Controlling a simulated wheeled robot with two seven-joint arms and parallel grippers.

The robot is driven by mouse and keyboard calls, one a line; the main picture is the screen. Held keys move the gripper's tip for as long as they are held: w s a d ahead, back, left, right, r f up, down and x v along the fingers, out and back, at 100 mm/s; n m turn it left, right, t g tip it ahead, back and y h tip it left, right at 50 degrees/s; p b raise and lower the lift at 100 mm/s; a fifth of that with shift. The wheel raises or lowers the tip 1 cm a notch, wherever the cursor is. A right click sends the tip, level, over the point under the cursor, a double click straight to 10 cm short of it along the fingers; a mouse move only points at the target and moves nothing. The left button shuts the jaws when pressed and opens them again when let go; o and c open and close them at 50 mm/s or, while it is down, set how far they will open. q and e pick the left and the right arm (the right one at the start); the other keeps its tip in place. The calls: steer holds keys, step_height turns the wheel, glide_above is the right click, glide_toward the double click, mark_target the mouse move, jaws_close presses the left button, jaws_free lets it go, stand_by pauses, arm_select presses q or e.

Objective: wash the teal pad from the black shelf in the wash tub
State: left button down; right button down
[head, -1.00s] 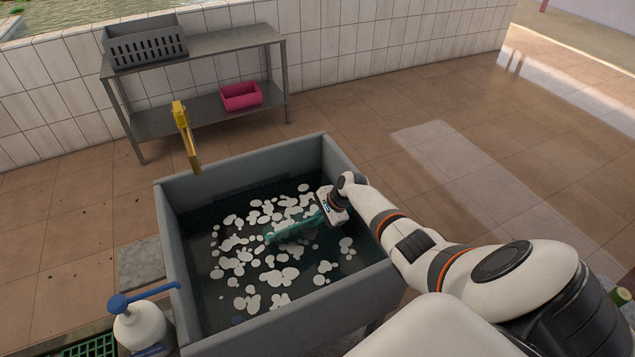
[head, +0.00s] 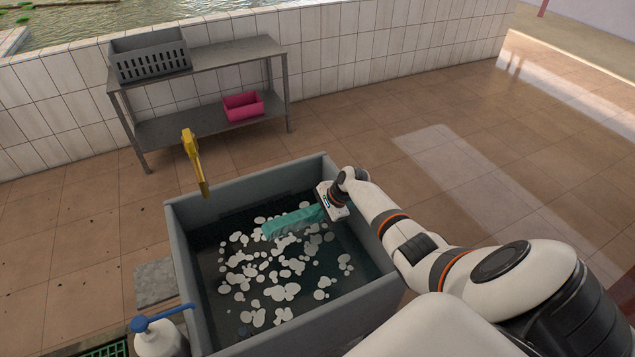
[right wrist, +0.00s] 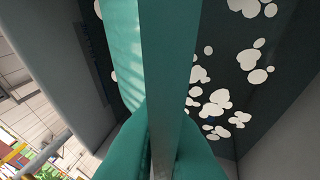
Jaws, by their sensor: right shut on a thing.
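The wash tub (head: 185,262) is a grey basin of dark water with white foam patches. My right gripper (head: 325,208) reaches in over its right side and is shut on the teal pad (head: 290,222). The pad extends left from the gripper, inside the tub, with its broad face showing. I cannot tell whether its lower edge touches the water. My left gripper is not in view.
A grey metal shelf (head: 225,51) by the tiled wall holds a grey slotted crate (head: 150,62) and a pink bin (head: 243,106). A blue-topped white bottle (head: 160,340) stands at front left. Floor at right is open.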

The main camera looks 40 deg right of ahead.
step_height(320, 180, up, 17)
stand_by(0.9)
steer(key=shift+s+f, duration=0.1)
stand_by(0.9)
